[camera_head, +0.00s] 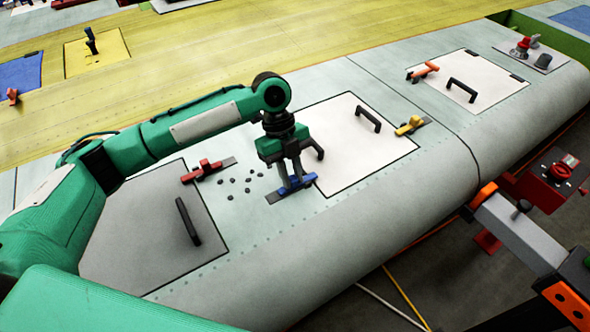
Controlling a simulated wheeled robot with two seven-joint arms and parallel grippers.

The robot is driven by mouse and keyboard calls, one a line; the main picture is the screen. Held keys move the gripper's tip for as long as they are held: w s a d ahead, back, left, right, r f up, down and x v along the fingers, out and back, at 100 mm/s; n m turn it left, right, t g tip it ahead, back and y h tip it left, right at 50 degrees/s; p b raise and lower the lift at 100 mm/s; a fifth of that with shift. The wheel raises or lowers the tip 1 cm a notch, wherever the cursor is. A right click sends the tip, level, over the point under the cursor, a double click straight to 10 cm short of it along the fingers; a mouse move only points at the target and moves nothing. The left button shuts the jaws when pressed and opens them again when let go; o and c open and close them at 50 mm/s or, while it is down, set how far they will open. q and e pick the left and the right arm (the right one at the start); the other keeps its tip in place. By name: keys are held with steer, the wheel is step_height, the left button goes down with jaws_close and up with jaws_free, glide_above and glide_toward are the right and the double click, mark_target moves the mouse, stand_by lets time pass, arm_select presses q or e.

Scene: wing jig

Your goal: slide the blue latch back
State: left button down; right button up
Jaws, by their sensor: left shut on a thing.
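The blue latch (298,186) lies on the grey wing skin near its rounded front edge, beside the lower left corner of a white panel (350,165). A dark grey strip shows at the latch's left end. My left gripper (291,184) points down at the latch from above and is shut on it. Its fingers hide part of the latch. My right gripper is not in view.
A red latch (204,171) and several small dark pieces (248,184) lie left of my gripper. A grey panel (140,235) with a black handle (187,221) is further left. A yellow latch (411,125) and black handle (368,119) are to the right.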

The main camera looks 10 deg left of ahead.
mark_target(283, 192)
arm_select(q)
steer(key=shift+s+a+p, duration=0.35)
steer(key=shift+s+a, duration=0.6)
steer(key=shift+a, duration=0.05)
steer(key=shift+s+a, duration=0.1)
steer(key=shift+s, duration=0.05)
steer(key=shift+f, duration=0.1)
steer(key=c, duration=1.3)
jaws_free()
steer(key=shift+a, duration=0.15)
steer(key=shift+w+r, duration=0.2)
steer(key=shift+r, duration=0.2)
steer(key=b+v, duration=0.3)
steer(key=v, duration=1)
steer(key=shift+s+a+b, duration=0.1)
steer(key=shift+s+b, duration=0.05)
steer(key=shift+b, duration=0.25)
